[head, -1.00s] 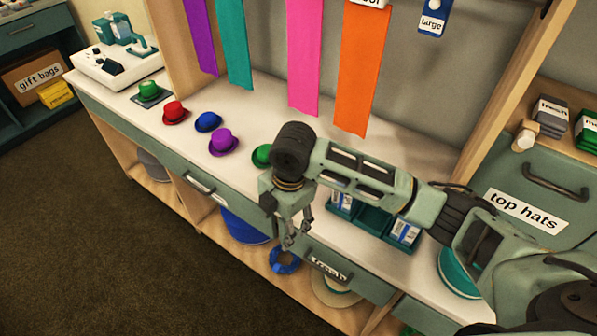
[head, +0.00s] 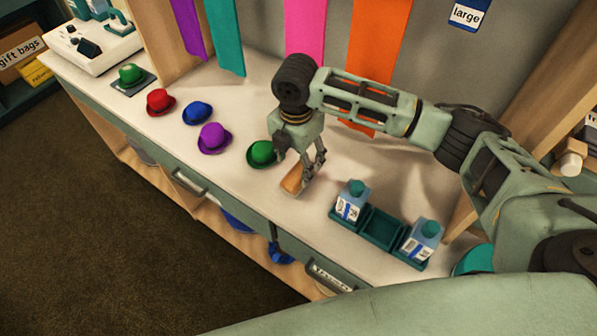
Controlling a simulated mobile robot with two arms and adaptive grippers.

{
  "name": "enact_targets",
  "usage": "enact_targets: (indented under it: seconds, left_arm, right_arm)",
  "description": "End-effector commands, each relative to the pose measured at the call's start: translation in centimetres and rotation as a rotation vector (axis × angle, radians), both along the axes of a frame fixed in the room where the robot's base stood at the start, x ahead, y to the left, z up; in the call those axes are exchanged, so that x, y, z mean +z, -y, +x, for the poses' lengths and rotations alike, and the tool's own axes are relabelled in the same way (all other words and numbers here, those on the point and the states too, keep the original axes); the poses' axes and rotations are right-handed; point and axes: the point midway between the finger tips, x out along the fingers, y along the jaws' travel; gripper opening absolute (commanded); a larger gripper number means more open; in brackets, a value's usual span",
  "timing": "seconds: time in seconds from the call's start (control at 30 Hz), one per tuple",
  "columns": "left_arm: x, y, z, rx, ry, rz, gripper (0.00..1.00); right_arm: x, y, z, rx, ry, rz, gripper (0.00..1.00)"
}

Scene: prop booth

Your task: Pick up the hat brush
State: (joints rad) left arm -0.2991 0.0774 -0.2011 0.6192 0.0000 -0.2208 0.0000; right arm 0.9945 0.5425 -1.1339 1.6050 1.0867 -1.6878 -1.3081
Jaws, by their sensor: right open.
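A small tan, wooden-looking object, which looks like the hat brush (head: 292,184), lies on the white counter near its front edge. My right gripper (head: 312,172) points down over it, with its fingers open at the brush's right end. I cannot tell whether the fingers touch the brush. Part of the brush's far side is hidden by the gripper. My left gripper is out of view.
A green hat (head: 262,154) sits close to the left of the gripper, with purple (head: 214,138), blue (head: 197,113) and red (head: 160,102) hats further left. A teal tray (head: 383,229) with two cartons stands to the right. Ribbons, including an orange one (head: 376,60), hang behind.

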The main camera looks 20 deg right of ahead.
Motion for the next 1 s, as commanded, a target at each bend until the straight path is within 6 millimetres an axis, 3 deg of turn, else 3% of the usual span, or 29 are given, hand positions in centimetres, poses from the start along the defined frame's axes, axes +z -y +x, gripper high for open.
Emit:
enact_targets:
  seconds: [0.1,0.23,0.4,0.67,1.0]
  left_arm:
    - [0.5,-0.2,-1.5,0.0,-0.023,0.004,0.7]
    - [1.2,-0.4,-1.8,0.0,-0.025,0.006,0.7]
    - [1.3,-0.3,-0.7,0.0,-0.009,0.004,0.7]
    - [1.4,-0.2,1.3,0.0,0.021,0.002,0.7]
    - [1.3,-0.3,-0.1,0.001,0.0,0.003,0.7]
  right_arm:
    - [-1.3,0.3,-0.1,-0.001,-0.002,-0.001,0.61]
    - [-3.3,0.7,-0.1,-0.001,-0.002,-0.002,0.61]
    - [-5.1,0.6,-0.1,0.0,0.001,-0.001,0.61]
    - [-5.4,0.6,-0.1,0.001,0.001,0.0,0.6]
    - [-5.3,0.6,-0.1,0.001,0.001,0.0,0.3]
